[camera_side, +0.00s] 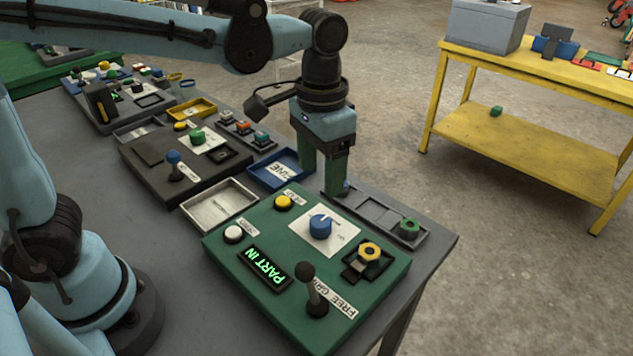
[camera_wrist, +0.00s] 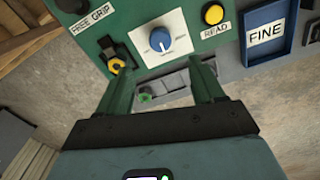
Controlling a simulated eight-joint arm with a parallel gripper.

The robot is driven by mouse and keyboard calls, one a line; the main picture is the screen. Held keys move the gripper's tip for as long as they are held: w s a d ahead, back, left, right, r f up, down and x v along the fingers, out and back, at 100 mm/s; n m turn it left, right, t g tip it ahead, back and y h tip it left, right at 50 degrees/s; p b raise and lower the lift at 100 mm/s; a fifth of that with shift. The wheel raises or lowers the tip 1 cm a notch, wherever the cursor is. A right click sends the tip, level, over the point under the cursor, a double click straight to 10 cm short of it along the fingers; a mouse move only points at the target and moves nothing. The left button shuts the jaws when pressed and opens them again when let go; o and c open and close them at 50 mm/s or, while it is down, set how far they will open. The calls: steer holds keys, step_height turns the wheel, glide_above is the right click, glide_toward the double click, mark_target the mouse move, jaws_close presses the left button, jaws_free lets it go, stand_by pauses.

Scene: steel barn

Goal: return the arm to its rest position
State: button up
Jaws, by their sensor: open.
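My gripper (camera_side: 323,185) points down with its two green fingers apart and nothing between them. It is over the far edge of the green control panel, by the grey compartment tray (camera_side: 372,212). In the wrist view my gripper (camera_wrist: 160,85) is open above the tray, where a green nut shows between the fingers. My arm reaches across the top of the side view from the left. The green panel (camera_side: 225,246) carries a blue knob (camera_side: 320,226), a black lever (camera_side: 312,284), a lit "PART IN" display (camera_side: 267,268) and a yellow nut (camera_side: 370,251) in a black holder.
A blue "FINE" tray (camera_side: 262,183) and an empty pale tray (camera_side: 205,215) lie beside the panel. Other panels with buttons and levers (camera_side: 150,160) continue left along the grey table. A yellow bench (camera_side: 530,125) stands apart at right, with bare floor between.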

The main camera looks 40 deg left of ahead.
steer(key=shift+r, duration=0.6)
steer(key=shift+a, duration=0.1)
steer(key=s+a+f+n+t, duration=0.1)
steer(key=s+a+t, duration=0.1)
steer(key=a, duration=0.3)
steer(key=s+a+f+n+t, duration=0.1)
steer(key=s+a+t, duration=0.2)
steer(key=a+t, duration=0.2)
steer(key=shift+s+a+f+n, duration=0.25)
steer(key=shift+a+n, duration=0.15)
steer(key=shift+a, duration=0.25)
